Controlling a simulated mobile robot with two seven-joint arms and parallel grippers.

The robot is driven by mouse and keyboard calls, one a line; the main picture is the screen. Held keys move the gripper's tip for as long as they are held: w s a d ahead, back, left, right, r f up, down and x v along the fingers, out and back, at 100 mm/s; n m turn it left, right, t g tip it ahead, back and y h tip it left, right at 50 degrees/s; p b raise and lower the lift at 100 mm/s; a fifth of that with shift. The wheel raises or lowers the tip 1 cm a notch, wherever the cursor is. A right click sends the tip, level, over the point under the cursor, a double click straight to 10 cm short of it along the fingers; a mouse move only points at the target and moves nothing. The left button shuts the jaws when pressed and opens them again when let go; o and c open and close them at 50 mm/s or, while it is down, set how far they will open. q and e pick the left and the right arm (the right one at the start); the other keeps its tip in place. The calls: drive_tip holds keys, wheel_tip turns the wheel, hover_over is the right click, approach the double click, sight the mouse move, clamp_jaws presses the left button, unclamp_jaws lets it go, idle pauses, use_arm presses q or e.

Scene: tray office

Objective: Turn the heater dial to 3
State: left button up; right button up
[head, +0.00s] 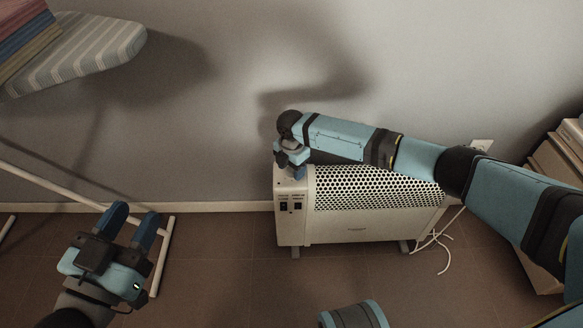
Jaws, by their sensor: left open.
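A white heater (384,222) with a perforated front stands on the floor against the back wall. Its left end panel carries dark switches (290,206). My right arm crosses above the heater from the right. My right gripper (293,172) points down at the heater's top left corner, above the switches. Its fingertips are small and partly hidden, and I cannot tell whether it holds anything. The dial is not visible; the gripper may cover it. My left gripper (130,222) is open and empty at the lower left, well apart from the heater.
A striped ironing board (85,48) with folded cloths (28,38) stands at the upper left, its white legs (163,258) near my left gripper. A white cable (440,240) lies right of the heater below a wall socket (481,146). Boxes (556,160) stand at the right.

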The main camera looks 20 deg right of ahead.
drive_tip(key=c, duration=0.8)
drive_tip(key=shift+o, duration=0.2)
drive_tip(key=shift+r, duration=0.1)
